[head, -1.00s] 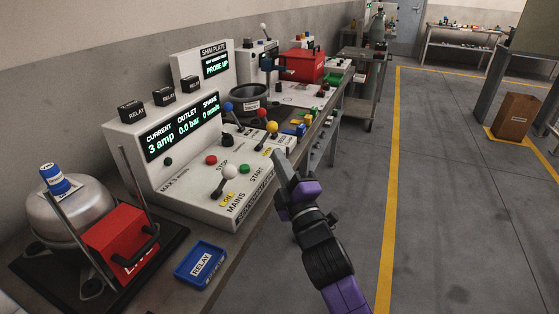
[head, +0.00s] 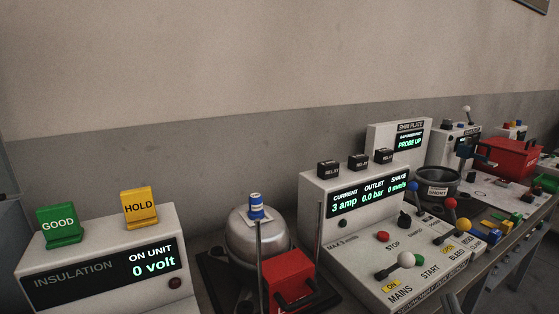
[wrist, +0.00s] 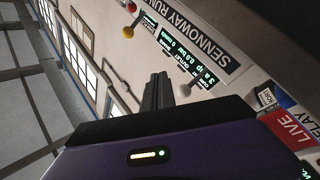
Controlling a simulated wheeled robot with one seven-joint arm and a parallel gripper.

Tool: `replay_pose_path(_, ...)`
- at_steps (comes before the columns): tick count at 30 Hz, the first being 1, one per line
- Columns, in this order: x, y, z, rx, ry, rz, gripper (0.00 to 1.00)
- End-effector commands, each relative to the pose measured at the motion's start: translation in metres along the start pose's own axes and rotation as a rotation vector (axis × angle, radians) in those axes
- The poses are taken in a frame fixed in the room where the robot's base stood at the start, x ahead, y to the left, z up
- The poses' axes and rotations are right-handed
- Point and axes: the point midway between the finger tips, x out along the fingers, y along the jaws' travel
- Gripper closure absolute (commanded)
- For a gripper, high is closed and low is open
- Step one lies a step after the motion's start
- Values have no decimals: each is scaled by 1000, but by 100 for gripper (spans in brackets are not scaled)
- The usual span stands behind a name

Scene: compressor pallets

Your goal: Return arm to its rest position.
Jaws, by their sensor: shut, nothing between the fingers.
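My gripper (wrist: 157,92) shows in the wrist view as two dark fingers pressed together, with nothing between them. It points over the front of the white control panel, whose lit display (wrist: 185,55) and levers appear sideways behind it. The fingers look clear of the panel, though the exact gap cannot be judged. In the head view my arm is almost wholly out of the picture. The white test console (head: 345,187) stands on the bench there, its display reading 3 amp, 0.0 bar and 0 mm/s.
Left of the console are a silver compressor (head: 252,238) with a blue cap, a red LIVE box (head: 288,278) and the insulation unit (head: 100,268), bearing green GOOD (head: 58,225) and yellow HOLD (head: 140,208) tags. A dark pot (head: 437,188) and a red toolbox (head: 512,157) stand to the right.

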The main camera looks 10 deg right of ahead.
Motion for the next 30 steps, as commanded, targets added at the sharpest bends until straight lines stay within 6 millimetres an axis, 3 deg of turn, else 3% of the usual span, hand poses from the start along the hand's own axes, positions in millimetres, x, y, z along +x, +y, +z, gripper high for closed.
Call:
replay_pose_path(1,-21,-11,0,60,-8,-35,100)
replay_pose_path(9,-126,-47,-10,387,-84,-190,100)
replay_pose_path(18,-234,-59,-22,633,-253,-331,100)
replay_pose_path(30,-328,-58,-23,670,-460,-470,100)
